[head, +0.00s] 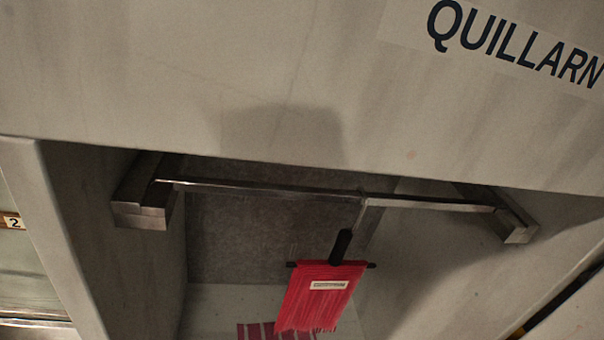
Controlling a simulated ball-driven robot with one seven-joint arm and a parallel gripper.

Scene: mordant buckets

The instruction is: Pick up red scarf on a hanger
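A red scarf (318,300) with a fringed lower edge and a small pale label hangs from a dark hanger (340,247) with a thick black grip. The hanger hangs near the middle of a metal rail (270,188) inside a recess, just right of centre in the head view. The top of the hanger meets the rail near a bracket, and how it hooks there is too small to tell. My gripper is not in view, so nothing shows of its fingers or of anything in it.
A pale panel (200,75) lettered "QUILLARN" spans the top above the recess. Metal brackets (145,195) hold the rail at both ends. Side walls close in left and right. A red-and-white striped piece (255,331) shows below the scarf. A tag "2" (13,223) is at far left.

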